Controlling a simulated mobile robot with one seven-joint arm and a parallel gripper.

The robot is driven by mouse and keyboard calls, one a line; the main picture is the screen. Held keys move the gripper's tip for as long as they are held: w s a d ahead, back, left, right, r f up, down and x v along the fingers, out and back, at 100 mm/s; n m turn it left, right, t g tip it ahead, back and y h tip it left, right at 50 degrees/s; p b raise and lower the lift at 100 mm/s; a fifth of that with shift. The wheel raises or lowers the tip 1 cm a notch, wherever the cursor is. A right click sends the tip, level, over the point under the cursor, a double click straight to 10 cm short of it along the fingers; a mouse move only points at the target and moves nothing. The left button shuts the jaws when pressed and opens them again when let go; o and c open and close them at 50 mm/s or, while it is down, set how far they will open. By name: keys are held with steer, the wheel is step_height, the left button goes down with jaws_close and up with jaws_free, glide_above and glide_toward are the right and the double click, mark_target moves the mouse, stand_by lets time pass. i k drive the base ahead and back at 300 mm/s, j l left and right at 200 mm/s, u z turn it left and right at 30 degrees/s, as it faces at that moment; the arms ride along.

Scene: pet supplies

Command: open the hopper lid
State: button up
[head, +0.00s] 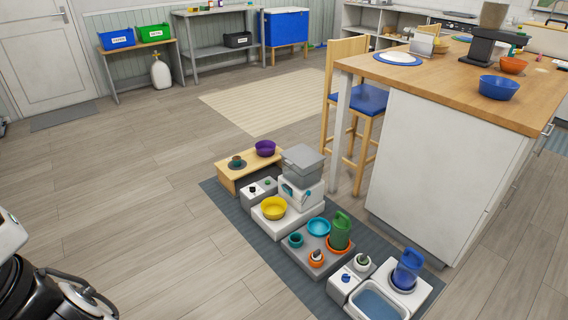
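The feeder (301,193) stands on the dark mat in the lower middle of the head view, a white body with a grey hopper on top. The grey hopper lid (303,157) looks flat and closed on the hopper. A yellow bowl (273,208) sits on the white base in front of the feeder. Part of my arm, white and black, shows at the lower left edge, well apart from the feeder. My gripper's fingers are not seen.
The mat (220,192) also holds a purple bowl (265,148) on a wooden stand, a green watering can (340,232) and a blue jug (408,268). A white island with a wooden top (455,75) stands close on the right. The floor (130,200) to the left is clear.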

mark_target(301, 155)
steer(key=i+j, duration=0.2)
steer(key=i, duration=0.55)
steer(key=i+j+u, duration=0.15)
steer(key=i, duration=0.6)
steer(key=i+j, duration=0.15)
steer(key=i, duration=0.6)
steer(key=i+l, duration=0.25)
steer(key=l+u, duration=0.05)
steer(key=l, duration=0.05)
